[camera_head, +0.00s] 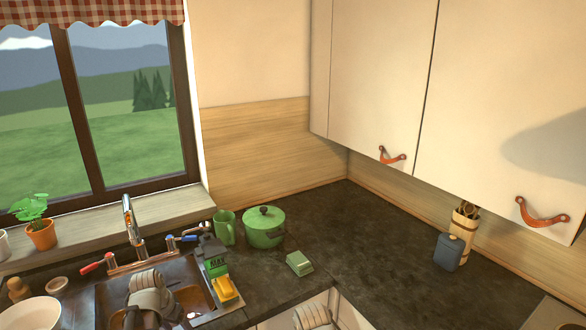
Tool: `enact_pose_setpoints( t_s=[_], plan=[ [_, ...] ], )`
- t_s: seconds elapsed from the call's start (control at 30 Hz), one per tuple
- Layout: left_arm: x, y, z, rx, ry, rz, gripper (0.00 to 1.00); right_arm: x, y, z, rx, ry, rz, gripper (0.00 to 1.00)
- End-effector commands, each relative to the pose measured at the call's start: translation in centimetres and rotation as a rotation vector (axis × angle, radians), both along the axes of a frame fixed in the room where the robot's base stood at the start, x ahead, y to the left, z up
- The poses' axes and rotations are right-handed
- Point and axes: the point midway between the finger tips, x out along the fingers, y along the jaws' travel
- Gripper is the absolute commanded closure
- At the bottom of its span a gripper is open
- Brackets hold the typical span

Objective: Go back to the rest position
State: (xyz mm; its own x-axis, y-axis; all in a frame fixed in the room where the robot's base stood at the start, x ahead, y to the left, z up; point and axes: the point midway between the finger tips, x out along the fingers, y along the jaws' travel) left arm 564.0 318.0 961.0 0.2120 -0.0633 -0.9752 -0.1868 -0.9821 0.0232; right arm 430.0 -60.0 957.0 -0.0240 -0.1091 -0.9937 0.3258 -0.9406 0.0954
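A grey-beige ribbed part that looks like my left arm (150,298) shows at the bottom left, in front of the sink. I cannot make out its fingertips, so I cannot tell whether the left gripper is open or shut. A similar ribbed part, apparently of my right arm (312,318), just enters at the bottom edge, in front of the light lower cabinet front. The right gripper's fingers do not show. I see nothing held by either arm. Two light upper cabinet doors (378,75) (510,95) hang at the right, both shut, with orange-brown leather pulls (392,157) (541,214).
The dark counter (365,235) is mostly clear on the right. A green pot (263,230), green mug (224,228), small green box (299,263), blue-grey canister (448,253) and utensil holder (463,228) stand on it. A tall faucet (131,218) rises behind the sink (193,300).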

Motion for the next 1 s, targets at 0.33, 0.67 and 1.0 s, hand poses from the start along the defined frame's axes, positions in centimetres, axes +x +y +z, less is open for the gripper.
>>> enact_pose_setpoints(
  t_s=[0.33,0.67,1.0],
  plan=[
    [-3.6,-8.6,-0.3,0.005,0.084,0.082,0.25,0.0,0.0,0.0,0.0,0.0,0.0,0.5],
    [-8.7,-17.8,-3.2,0.067,0.172,0.11,0.25,0.0,0.0,-2.7,0.0,0.0,0.0,0.5],
    [-12.7,-24.9,-7.7,0.169,0.232,-0.103,0.25,0.0,0.0,-7.3,0.0,0.0,0.0,0.5]
  ],
)
